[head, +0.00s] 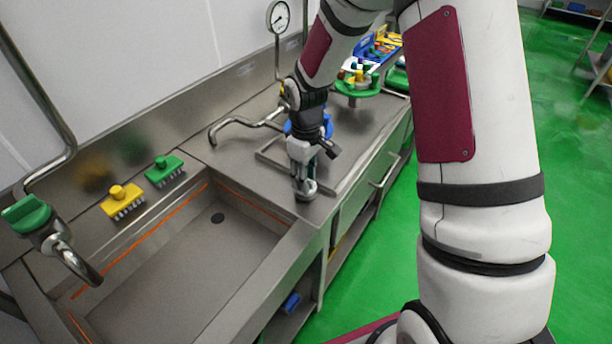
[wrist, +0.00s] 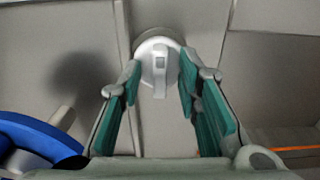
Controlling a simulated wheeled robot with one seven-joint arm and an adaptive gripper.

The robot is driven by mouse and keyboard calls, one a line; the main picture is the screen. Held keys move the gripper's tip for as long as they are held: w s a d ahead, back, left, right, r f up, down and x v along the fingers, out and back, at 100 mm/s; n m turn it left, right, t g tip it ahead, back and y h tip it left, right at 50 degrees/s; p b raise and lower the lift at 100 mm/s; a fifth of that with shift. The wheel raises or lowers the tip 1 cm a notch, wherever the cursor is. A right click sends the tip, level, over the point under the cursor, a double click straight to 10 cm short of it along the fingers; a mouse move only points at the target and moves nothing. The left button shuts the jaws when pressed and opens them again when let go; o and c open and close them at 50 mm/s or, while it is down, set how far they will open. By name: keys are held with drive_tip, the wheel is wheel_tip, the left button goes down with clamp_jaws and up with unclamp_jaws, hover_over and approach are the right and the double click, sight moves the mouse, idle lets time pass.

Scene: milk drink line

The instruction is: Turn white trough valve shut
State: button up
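The white trough valve (wrist: 160,62) is a round white knob with a narrow raised bar handle, seen from above in the wrist view. The bar points toward the bottom of the wrist picture. In the head view the valve's grey-white base (head: 306,191) shows at the counter's front edge, just below my gripper (head: 303,160). My gripper also shows in the wrist view (wrist: 160,82), with its green-padded fingers spread on the left and right of the knob. There are gaps between the pads and the bar. Whether the fingertips touch the knob's rim, I cannot tell.
A blue round part (wrist: 35,140) lies close to my gripper's left in the wrist view. The steel trough (head: 190,270) is left of the valve in the head view.

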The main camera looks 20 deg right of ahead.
drive_tip(key=shift+c, duration=0.6)
clamp_jaws()
drive_tip(key=shift+m, duration=0.3)
drive_tip(key=m, duration=1.3)
drive_tip(key=shift+m+p, duration=0.3)
drive_tip(key=shift+m, duration=1.8)
